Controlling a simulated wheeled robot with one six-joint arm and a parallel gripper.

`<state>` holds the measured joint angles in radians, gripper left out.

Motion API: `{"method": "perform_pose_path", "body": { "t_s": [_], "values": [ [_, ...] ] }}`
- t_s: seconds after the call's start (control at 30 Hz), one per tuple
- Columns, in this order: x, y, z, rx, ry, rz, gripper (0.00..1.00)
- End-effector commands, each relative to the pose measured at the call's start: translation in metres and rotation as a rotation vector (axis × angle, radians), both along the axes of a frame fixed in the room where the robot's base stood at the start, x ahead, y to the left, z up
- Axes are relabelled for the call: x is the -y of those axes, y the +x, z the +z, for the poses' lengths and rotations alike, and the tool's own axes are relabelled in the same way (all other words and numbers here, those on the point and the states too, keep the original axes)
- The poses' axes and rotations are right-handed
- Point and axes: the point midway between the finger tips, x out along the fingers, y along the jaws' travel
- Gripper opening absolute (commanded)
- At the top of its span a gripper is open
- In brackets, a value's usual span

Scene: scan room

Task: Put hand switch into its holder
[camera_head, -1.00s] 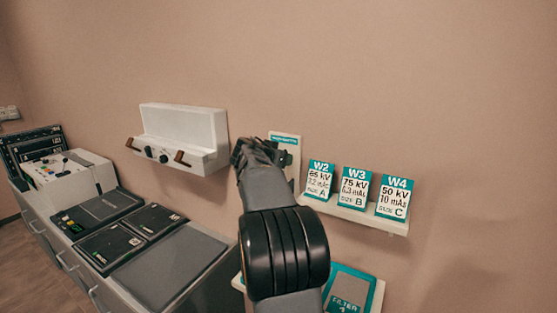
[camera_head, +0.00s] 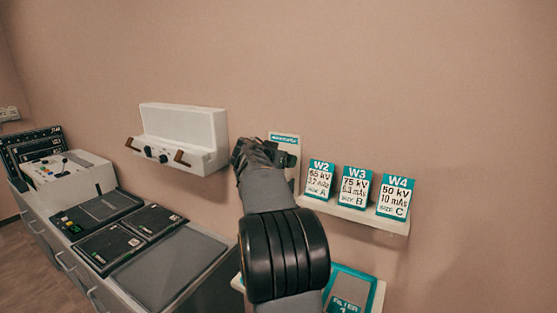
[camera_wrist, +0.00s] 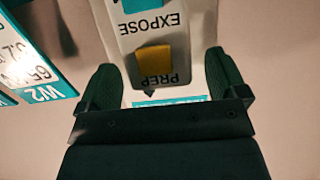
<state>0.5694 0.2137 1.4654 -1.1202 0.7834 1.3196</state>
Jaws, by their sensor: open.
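A pale wall plate (camera_head: 284,138) with a teal label strip stands behind my gripper (camera_head: 268,152) in the head view. In the wrist view, a pale panel (camera_wrist: 128,58) shows upside-down words EXPOSE and PREP, with a yellow block (camera_wrist: 154,59) at PREP and a teal patch (camera_wrist: 140,4) at EXPOSE. My gripper's two dark fingers (camera_wrist: 160,62) are apart, one on each side of this panel, with nothing clearly held. I cannot tell whether the panel belongs to the hand switch or its holder. My gripper hides the plate's lower part in the head view.
Cards W2 (camera_head: 319,180), W3 (camera_head: 355,187) and W4 (camera_head: 395,197) stand on a wall shelf (camera_head: 350,213) close right of my gripper. A white wall box (camera_head: 185,133) is to the left. Below it is a counter (camera_head: 205,245) with dark panels.

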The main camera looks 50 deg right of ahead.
Motion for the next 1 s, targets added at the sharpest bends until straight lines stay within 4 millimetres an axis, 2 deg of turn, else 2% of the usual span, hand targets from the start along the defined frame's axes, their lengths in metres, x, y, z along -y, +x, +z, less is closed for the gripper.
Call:
{"method": "perform_pose_path", "body": {
  "t_s": [0.23,0.37,0.8,1.0],
  "values": [
    [-0.001,0.000,-0.001,-0.001,0.002,0.000,0.91],
    [-0.011,-0.002,0.003,0.001,0.000,0.002,0.91],
    [-0.088,-0.021,0.035,0.003,0.000,0.003,0.91],
    [-0.112,-0.027,0.047,0.001,-0.001,0.002,0.91]
  ]
}}
